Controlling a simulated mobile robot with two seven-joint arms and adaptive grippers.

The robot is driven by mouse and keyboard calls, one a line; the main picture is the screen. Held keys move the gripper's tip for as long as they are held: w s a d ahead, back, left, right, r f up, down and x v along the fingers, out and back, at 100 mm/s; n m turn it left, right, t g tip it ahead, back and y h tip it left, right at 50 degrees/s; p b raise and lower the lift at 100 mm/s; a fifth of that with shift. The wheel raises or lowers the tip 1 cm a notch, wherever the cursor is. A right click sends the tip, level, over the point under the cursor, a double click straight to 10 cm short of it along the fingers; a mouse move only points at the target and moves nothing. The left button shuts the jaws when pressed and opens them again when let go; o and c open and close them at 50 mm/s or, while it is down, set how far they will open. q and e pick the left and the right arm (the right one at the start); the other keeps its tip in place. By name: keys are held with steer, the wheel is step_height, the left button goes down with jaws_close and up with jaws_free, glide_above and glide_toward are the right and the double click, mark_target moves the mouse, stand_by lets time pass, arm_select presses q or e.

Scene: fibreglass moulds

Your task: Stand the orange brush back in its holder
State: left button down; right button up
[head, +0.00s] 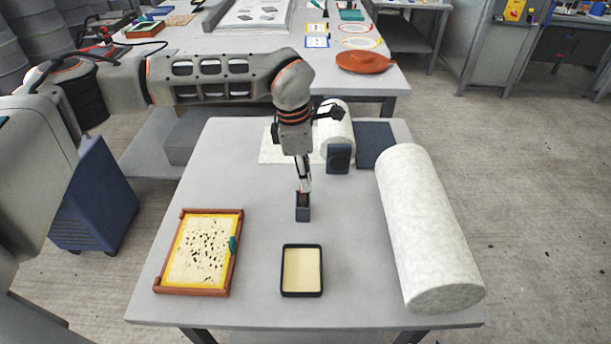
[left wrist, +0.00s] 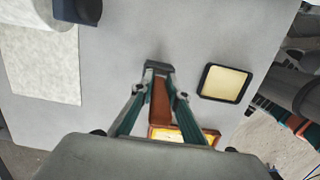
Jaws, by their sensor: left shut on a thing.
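My left gripper (head: 303,188) points down over the middle of the near table and is shut on the orange brush. In the left wrist view the brush (left wrist: 160,103) shows as a brown-orange strip between the fingers (left wrist: 160,92). My right gripper is out of view.
A black-rimmed tray (head: 302,294) lies in front of the holder. A red-brown frame with a speckled yellow sheet (head: 235,266) lies left. A large white roll (head: 425,225) lies right.

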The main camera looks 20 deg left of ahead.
arm_select(q)
steer(key=shift+f, duration=0.25)
stand_by(0.7)
steer(key=c, duration=1.9)
jaws_free()
steer(key=shift+r, duration=0.15)
step_height(320, 180, up, 12)
steer(key=a, duration=0.1)
steer(key=shift+s+a+f, duration=0.2)
steer(key=shift+s+a, duration=0.05)
